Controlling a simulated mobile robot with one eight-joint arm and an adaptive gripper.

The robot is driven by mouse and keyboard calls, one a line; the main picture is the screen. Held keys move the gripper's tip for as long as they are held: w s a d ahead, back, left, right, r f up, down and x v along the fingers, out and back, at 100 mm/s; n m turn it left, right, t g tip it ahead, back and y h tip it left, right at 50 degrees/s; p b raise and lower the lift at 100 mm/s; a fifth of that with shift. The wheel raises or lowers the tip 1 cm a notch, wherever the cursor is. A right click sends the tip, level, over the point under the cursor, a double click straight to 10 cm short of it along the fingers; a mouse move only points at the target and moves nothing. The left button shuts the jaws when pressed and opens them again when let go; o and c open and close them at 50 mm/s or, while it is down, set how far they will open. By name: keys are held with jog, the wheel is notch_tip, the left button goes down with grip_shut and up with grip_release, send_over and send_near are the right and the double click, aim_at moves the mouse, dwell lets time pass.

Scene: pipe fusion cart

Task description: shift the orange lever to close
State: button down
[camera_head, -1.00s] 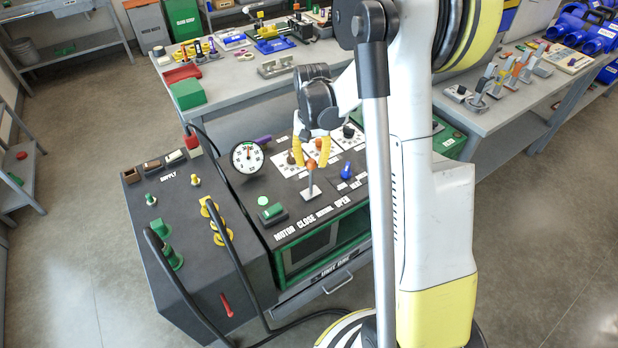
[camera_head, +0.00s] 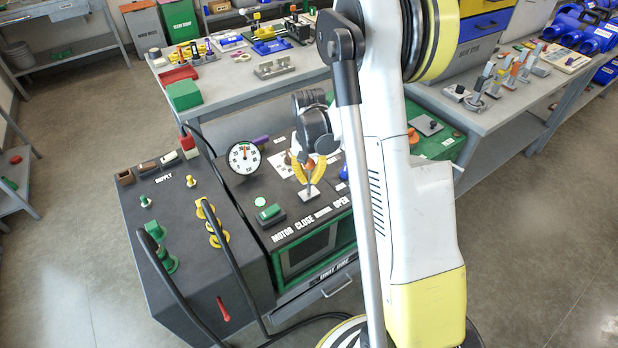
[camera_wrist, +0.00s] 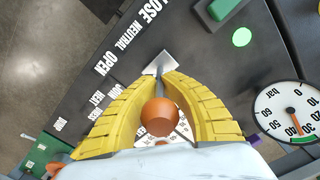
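The orange lever has a round orange knob (camera_wrist: 158,117) on a thin metal stem rising from a pale square plate. In the head view its plate (camera_head: 309,195) sits on the dark panel behind the printed words CLOSE, NEUTRAL and OPEN (camera_head: 322,215). My gripper (camera_head: 308,183) comes down over the lever from above. In the wrist view the yellow fingers (camera_wrist: 161,78) stand on both sides of the knob, and their tips close in on the stem just above the plate. The knob is mostly hidden in the head view, and the lever's exact tilt is hard to tell.
A round pressure gauge (camera_head: 244,157) stands left of the lever. A green button block (camera_head: 270,213) is nearer on the left. A dark supply box (camera_head: 185,260) with hoses adjoins the panel. A grey workbench (camera_head: 240,85) lies behind. My arm hides the panel's right side.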

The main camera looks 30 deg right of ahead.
jog(key=a+h+b, duration=0.2)
jog(key=h, duration=0.1)
jog(key=shift+a+f+h+b, duration=0.25)
jog(key=shift+f+h+b, duration=0.05)
jog(key=shift+f, duration=0.1)
jog(key=shift+a+h+b, duration=0.25)
jog(key=shift+h+b, duration=0.25)
jog(key=shift+h, duration=0.3)
jog(key=c, duration=1.5)
grip_release()
jog(key=shift+r, duration=0.1)
jog(key=v, duration=1.2)
jog(key=shift+s, duration=0.15)
